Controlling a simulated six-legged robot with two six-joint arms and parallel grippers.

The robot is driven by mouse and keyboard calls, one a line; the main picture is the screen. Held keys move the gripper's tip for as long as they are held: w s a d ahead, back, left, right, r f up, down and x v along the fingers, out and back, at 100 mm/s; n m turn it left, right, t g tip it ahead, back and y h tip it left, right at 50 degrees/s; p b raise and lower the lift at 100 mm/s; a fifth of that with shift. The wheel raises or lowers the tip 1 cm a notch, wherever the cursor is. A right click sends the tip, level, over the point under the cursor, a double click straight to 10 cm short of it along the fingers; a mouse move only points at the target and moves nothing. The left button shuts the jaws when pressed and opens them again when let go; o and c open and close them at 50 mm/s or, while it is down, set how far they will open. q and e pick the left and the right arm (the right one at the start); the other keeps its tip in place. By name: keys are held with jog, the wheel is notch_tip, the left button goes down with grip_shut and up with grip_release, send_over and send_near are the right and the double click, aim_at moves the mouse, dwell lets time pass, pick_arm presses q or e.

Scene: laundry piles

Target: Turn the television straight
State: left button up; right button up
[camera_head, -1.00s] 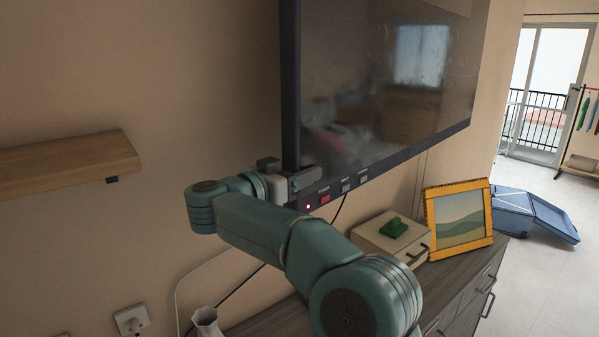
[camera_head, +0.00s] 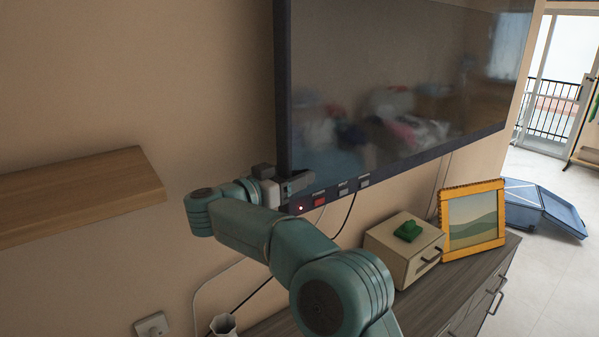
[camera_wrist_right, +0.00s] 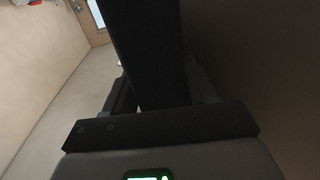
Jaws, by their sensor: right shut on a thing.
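The television (camera_head: 400,85) is a large dark screen with a black frame, in front of the wall in the head view. Its lower edge carries a small red light and several buttons. My right gripper (camera_head: 284,184) is shut on the television's lower left corner. In the right wrist view the television's dark edge (camera_wrist_right: 150,50) runs between the fingers of my right gripper (camera_wrist_right: 163,88). The screen's top is cut off in the head view. My left gripper is not in view.
A wooden shelf (camera_head: 80,196) juts from the wall at left. A blue folded item (camera_head: 545,212) lies on the floor.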

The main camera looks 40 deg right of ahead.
jog(key=shift+s+r, duration=0.1)
jog(key=shift+s, duration=0.2)
jog(key=o, duration=1.2)
jog(key=shift+o, duration=0.5)
jog(key=shift+w+a, duration=0.1)
jog(key=s+a+b, duration=0.2)
jog(key=a+b, duration=0.1)
jog(key=a, duration=1.3)
jog(key=shift+w+a, duration=0.15)
jog(key=shift+w, duration=0.05)
